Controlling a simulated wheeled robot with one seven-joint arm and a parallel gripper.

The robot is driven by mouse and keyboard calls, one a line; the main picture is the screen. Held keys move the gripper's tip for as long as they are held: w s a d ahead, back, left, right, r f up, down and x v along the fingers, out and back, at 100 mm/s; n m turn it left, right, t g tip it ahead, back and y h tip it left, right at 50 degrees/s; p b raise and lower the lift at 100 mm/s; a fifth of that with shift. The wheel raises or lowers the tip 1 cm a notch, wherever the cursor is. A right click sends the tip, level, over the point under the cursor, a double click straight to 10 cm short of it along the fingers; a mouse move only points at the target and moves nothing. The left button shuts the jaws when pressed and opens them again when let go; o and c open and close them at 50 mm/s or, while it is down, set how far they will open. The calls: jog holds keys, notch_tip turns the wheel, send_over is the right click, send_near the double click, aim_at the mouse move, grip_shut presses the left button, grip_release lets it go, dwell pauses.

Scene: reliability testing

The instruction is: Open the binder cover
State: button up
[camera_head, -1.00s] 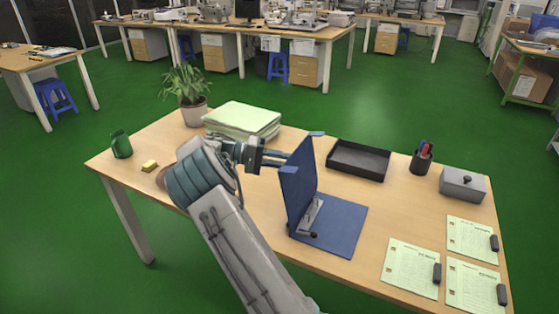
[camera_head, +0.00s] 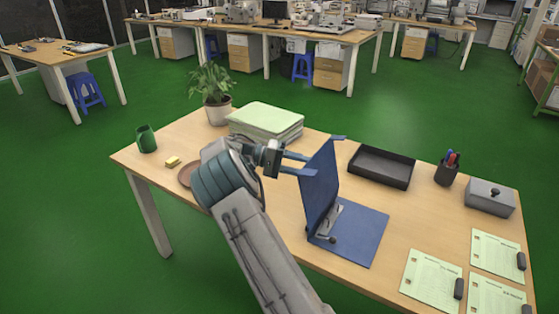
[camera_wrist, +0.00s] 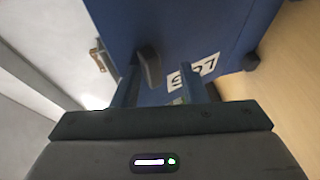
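The blue binder (camera_head: 362,240) lies with its base on the table and its cover (camera_head: 320,190) standing nearly upright at the left. A metal ring mechanism (camera_head: 327,220) shows at the hinge. My gripper (camera_head: 306,165) is left of the cover, with its two fingers spread and pointing at the cover's outer side. In the wrist view, the open fingers (camera_wrist: 160,90) are at the blue cover (camera_wrist: 200,25), around a dark raised piece (camera_wrist: 149,66), with a white number label (camera_wrist: 195,72) close by. Whether the fingers touch the cover I cannot tell.
Behind the binder are a stack of pale green folders (camera_head: 266,121), a potted plant (camera_head: 217,100) and a black tray (camera_head: 381,167). A pen cup (camera_head: 447,172), grey box (camera_head: 489,197) and papers (camera_head: 432,281) are at right. A green mug (camera_head: 146,139) is at left.

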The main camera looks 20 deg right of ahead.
jog(key=v, duration=1.2)
jog(key=shift+a+r+p, duration=0.2)
jog(key=shift+a+p, duration=0.1)
jog(key=shift+a, duration=0.05)
jog(key=shift+w, duration=0.1)
jog(key=shift+c, duration=0.4)
